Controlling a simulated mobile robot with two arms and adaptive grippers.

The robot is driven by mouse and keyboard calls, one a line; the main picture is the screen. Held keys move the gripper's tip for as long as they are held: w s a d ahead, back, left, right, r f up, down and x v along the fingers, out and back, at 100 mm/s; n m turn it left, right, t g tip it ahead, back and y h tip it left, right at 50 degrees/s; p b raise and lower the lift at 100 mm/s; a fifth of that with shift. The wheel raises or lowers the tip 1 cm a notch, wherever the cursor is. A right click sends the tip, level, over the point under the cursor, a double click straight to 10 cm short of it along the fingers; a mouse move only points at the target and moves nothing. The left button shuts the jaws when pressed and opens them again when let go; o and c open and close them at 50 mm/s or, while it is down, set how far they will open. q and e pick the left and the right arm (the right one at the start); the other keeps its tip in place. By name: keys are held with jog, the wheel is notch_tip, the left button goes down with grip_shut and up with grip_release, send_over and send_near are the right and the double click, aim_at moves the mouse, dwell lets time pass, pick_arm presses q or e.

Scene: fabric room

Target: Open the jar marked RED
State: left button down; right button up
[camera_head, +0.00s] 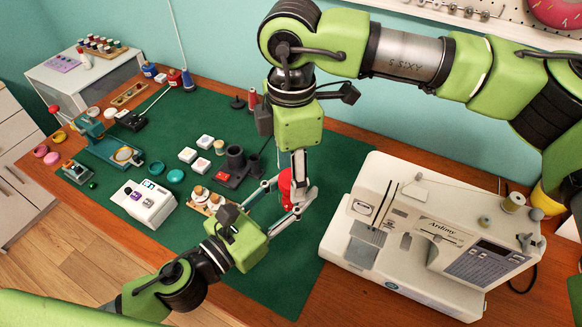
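A red jar (285,181) stands at the right part of the green mat, left of the sewing machine. I cannot read a marking on it. My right gripper (297,184) comes down from above to the jar's upper part. Its fingers show nearly edge-on, so its grip is unclear. My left gripper (280,198) reaches in from the lower left, with its fingertips on either side of the jar's lower part. It looks shut on the jar. The fingers and arms hide part of the jar.
A white sewing machine (440,235) stands close to the right. The green mat (265,285) is clear at the front.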

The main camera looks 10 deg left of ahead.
jog(key=c, duration=0.9)
jog(key=shift+o, duration=0.2)
jog(key=n, duration=0.3)
jog(key=shift+n, duration=0.4)
jog(key=n, duration=0.3)
jog(key=shift+n, duration=0.4)
jog(key=n, duration=0.7)
jog(key=shift+d, duration=0.15)
jog(key=n, duration=0.7)
jog(key=shift+d+r, duration=0.1)
jog(key=n, duration=0.7)
jog(key=shift+w+n, duration=0.15)
jog(key=shift+n, duration=0.15)
pick_arm(q)
jog(key=shift+d, duration=0.1)
pick_arm(e)
jog(key=n, duration=0.7)
jog(key=shift+w, duration=0.1)
jog(key=n, duration=0.5)
jog(key=shift+n, duration=0.3)
jog(key=n, duration=1.1)
jog(key=shift+a+r+n, duration=0.1)
jog(key=shift+a+n, duration=0.1)
jog(key=shift+n, duration=0.2)
jog(key=shift+r, duration=0.15)
